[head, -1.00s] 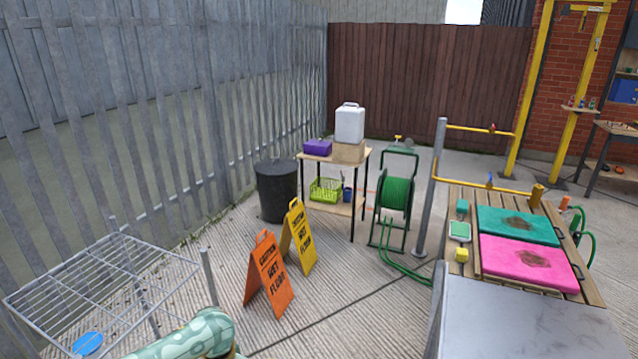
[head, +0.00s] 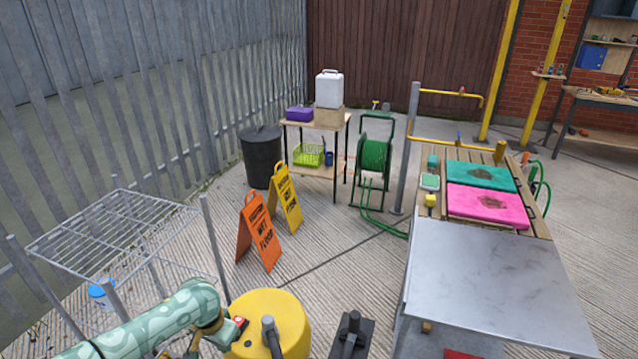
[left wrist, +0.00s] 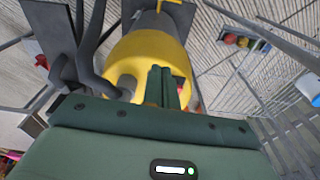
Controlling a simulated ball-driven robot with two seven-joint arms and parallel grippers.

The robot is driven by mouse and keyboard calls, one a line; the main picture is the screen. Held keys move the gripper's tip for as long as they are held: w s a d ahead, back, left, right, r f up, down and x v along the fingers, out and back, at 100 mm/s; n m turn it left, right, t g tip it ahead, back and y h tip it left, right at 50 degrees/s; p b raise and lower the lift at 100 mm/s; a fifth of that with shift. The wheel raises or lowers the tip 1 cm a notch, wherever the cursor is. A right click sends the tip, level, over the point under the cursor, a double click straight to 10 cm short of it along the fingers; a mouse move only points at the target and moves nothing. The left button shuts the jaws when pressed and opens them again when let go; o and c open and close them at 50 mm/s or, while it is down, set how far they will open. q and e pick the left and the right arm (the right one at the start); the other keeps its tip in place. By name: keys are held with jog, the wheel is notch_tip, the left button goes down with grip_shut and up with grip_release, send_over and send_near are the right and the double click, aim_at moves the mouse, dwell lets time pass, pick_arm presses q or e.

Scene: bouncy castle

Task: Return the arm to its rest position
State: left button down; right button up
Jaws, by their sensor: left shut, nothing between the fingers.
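My left arm, in a pale green patterned sleeve (head: 150,325), comes in from the lower left of the head view. Its end is beside the yellow rounded drum (head: 275,305). In the left wrist view my left gripper (left wrist: 162,85) has its two dark green fingers together, with nothing between them. The yellow drum (left wrist: 140,55) lies beyond the fingers there. I cannot tell whether they touch it. My right gripper is not in view.
A wire rack (head: 110,235) stands at left, close to my left arm. A metal-topped table (head: 490,280) is at right, with teal (head: 480,176) and pink (head: 487,206) mats beyond. Orange (head: 259,232) and yellow (head: 286,198) wet-floor signs stand ahead. Floor between signs and table is mostly clear.

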pick_arm(q)
jog(key=w+a+f+t, duration=0.2)
jog(key=w+t, duration=0.2)
jog(key=w, duration=0.2)
jog(key=s+a+f+t+b, duration=0.1)
jog(key=s+a+f, duration=0.1)
jog(key=s+f, duration=1.15)
jog(key=s+f+g, duration=0.1)
jog(key=s+f, duration=0.4)
jog(key=s, duration=0.8)
jog(key=s+d+f+g+b, duration=0.1)
jog(key=s+f, duration=0.3)
jog(key=s, duration=1)
jog(key=s+f+g, duration=0.3)
jog(key=s+f, duration=0.2)
jog(key=s, duration=0.8)
jog(key=shift+s+d+f+n, duration=0.3)
jog(key=shift+d+n, duration=0.1)
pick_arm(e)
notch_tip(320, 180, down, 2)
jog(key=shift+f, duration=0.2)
